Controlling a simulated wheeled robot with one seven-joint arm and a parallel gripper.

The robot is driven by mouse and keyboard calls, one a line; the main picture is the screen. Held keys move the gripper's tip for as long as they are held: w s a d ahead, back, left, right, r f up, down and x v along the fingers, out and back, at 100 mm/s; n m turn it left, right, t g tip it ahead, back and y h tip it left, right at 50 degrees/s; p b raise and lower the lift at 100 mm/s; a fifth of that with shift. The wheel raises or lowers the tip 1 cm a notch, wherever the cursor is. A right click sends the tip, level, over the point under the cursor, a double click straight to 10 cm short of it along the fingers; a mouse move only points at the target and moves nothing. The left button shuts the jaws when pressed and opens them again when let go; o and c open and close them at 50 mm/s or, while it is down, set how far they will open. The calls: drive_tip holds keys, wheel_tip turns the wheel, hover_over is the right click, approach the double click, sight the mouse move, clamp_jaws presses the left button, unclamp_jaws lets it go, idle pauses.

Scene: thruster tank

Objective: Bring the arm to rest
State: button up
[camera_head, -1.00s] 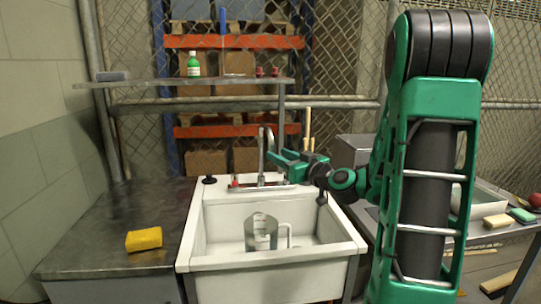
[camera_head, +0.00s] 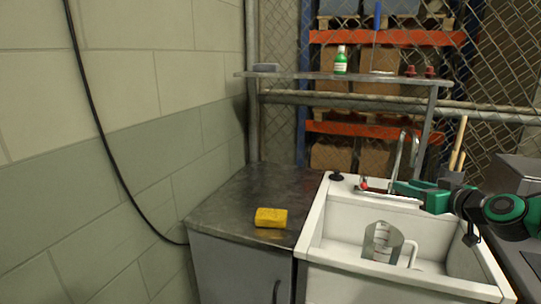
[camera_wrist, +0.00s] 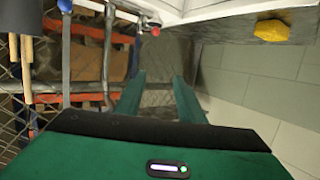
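My gripper (camera_head: 400,188) is at the right in the head view, green, above the back rim of the white sink (camera_head: 345,269) and close to the tap (camera_head: 398,155). In the wrist view its two green fingers (camera_wrist: 159,76) stand apart with nothing held between them. My dark wrist and part of my forearm reach in from the right edge of the head view. The rest of my arm is out of that view. I cannot tell whether the fingers touch the tap.
A clear measuring jug (camera_head: 382,241) stands in the sink. A yellow sponge (camera_head: 271,217) lies on the dark metal counter (camera_head: 225,205). A shelf (camera_head: 350,77) above holds a green bottle (camera_head: 341,60). A block wall (camera_head: 120,130) with a hanging cable closes off the left.

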drive_tip(key=s+a+f+m+g+h, duration=0.1)
drive_tip(key=s+a+f+g, duration=0.2)
drive_tip(key=s+f+g, duration=0.75)
drive_tip(key=s+d+r+m+g+h, duration=0.1)
drive_tip(key=s+d+m+g, duration=0.2)
drive_tip(key=s, duration=2.1)
drive_tip(key=m+g, duration=0.1)
drive_tip(key=m, duration=0.3)
drive_tip(key=shift+s+m+g+h, duration=0.15)
drive_tip(key=shift+m+g+h, duration=0.2)
drive_tip(key=shift+m+h, duration=0.05)
drive_tip(key=shift+w+f, duration=0.2)
drive_tip(key=shift+w, duration=0.45)
